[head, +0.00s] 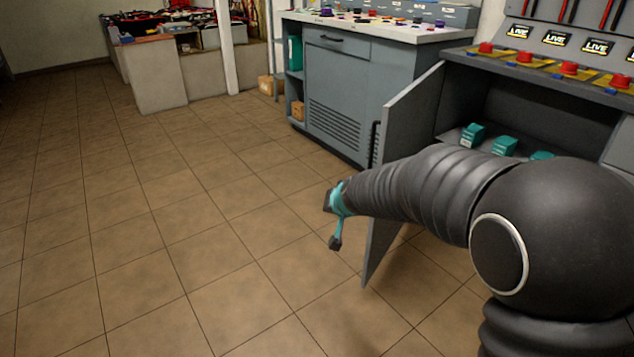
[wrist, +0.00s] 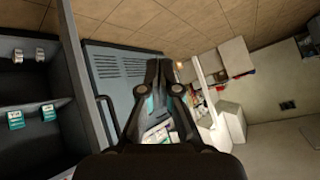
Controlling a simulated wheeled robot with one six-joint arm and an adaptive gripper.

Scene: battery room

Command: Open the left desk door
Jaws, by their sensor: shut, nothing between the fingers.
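The left desk door (head: 410,112) stands swung wide open on the grey desk (head: 540,95), showing the dark inside. Its black bar handle (head: 374,140) is on the outer face, partly behind my arm. In the wrist view the door (wrist: 84,85) runs as a narrow panel left of my gripper, with the handle (wrist: 108,118) beside it. My gripper (head: 334,222) is in front of the door's outer side, over the floor, apart from the handle. In the wrist view my gripper (wrist: 160,75) has its fingers together, holding nothing.
Teal boxes (head: 473,134) stand on the shelf inside the desk. A grey cabinet (head: 340,85) with a vented front stands behind the door. Red buttons (head: 486,48) line the desk top. The tiled floor (head: 150,230) on the left is clear.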

